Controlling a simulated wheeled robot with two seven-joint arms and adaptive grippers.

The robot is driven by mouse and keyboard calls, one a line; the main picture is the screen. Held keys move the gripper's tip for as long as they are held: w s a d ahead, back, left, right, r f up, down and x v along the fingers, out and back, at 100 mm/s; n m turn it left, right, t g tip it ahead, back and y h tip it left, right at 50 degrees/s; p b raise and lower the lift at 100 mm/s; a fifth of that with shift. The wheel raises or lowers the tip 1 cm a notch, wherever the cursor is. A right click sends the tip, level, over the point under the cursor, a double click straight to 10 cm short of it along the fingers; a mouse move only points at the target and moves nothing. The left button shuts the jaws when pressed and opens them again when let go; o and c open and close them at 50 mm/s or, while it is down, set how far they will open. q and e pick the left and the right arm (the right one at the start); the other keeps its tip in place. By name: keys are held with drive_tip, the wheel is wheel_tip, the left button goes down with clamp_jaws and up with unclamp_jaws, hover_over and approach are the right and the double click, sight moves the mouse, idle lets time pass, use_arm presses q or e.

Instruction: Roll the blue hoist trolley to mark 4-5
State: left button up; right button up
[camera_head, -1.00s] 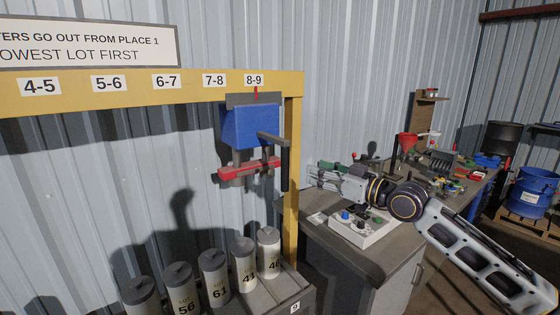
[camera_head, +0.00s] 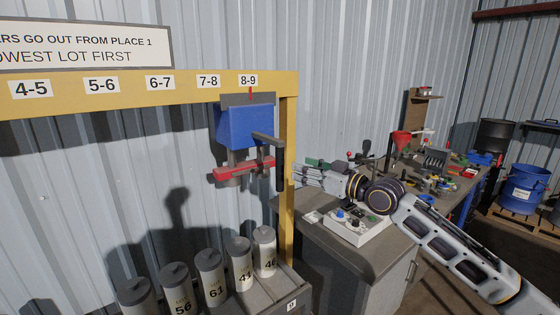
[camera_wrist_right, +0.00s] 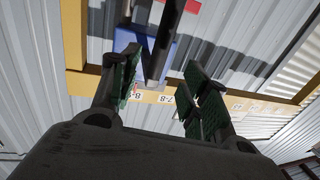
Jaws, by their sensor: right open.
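The blue hoist trolley (camera_head: 247,126) hangs from the yellow beam (camera_head: 150,91), with its red pointer at the 8-9 mark (camera_head: 248,80). A red bar (camera_head: 240,170) sits under the blue body. A dark upright handle (camera_head: 281,168) hangs from an arm on its right side. My right gripper (camera_head: 296,176) is just right of the handle, partly hidden at the tips. In the right wrist view its green-padded fingers are apart, and the dark handle (camera_wrist_right: 163,40) shows ahead between them; contact cannot be told. The 4-5 mark (camera_head: 30,89) is at the beam's left. My left gripper is out of view.
Several lot-labelled cylinders (camera_head: 211,275) stand in a row below the beam. A yellow post (camera_head: 288,150) is behind the handle. A workbench (camera_head: 345,257) with a control box (camera_head: 350,224) lies right, beneath my right arm. The space under the beam left of the trolley is clear.

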sight(283, 162)
drive_tip(key=shift+p+x, duration=1.15)
drive_tip(key=shift+x, duration=4)
drive_tip(key=shift+c, duration=0.2)
clamp_jaws()
